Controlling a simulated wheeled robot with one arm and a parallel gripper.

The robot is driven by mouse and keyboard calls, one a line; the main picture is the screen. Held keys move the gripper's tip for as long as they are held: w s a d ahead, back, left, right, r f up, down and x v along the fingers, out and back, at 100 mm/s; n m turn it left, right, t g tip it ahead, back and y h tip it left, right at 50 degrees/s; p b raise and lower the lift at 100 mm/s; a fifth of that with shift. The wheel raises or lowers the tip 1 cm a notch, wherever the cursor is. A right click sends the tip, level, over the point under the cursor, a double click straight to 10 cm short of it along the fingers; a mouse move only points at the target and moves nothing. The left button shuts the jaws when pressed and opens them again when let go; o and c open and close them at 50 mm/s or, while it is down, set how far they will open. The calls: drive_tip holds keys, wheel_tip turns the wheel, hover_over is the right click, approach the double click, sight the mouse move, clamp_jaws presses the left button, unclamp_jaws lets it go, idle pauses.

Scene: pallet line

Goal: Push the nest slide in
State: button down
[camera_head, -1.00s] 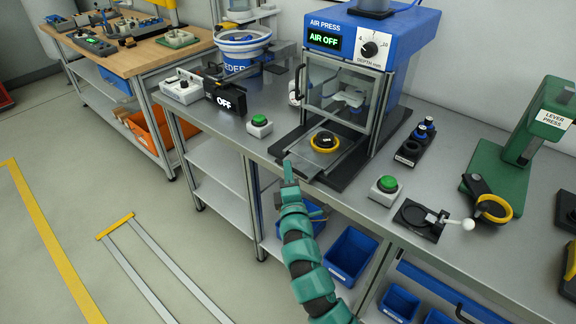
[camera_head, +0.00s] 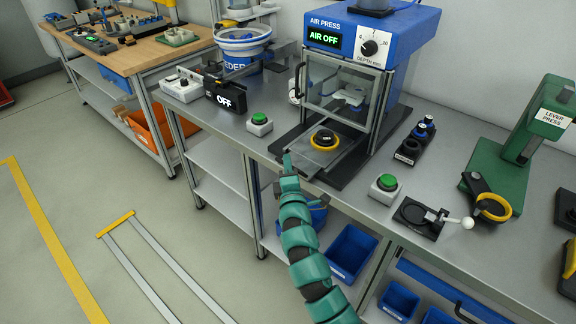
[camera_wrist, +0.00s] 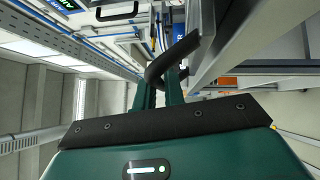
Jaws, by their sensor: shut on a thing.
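The nest slide (camera_head: 310,166) is a grey plate at the front of the blue air press (camera_head: 418,28). It carries a yellow ring with a black part (camera_head: 325,140) and stands out in front of the press's clear guard (camera_head: 343,88). My green gripper (camera_head: 288,162) is at the slide's front end, at the bench edge. In the wrist view my gripper (camera_wrist: 160,88) is shut on a dark curved handle (camera_wrist: 172,60), which seems to be the slide's. The head view hides most of this grip.
A green button box (camera_head: 259,124) stands left of the press and another (camera_head: 385,189) stands right. A black stand (camera_head: 410,150) with blue-topped parts and a green lever press (camera_head: 520,150) are farther right. The press display reads AIR OFF.

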sight(299, 166)
drive_tip(key=shift+d, duration=0.1)
drive_tip(key=w+d, duration=0.1)
drive_tip(key=w, duration=0.1)
drive_tip(key=w+d, duration=0.1)
drive_tip(key=w, duration=0.1)
drive_tip(key=shift+d, duration=0.4)
drive_tip(key=c, duration=1.5)
unclamp_jaws()
drive_tip(key=shift+s, duration=0.15)
drive_tip(key=shift+b+v, duration=1.05)
drive_tip(key=shift+v, duration=7.6)
drive_tip(key=shift+d, duration=0.1)
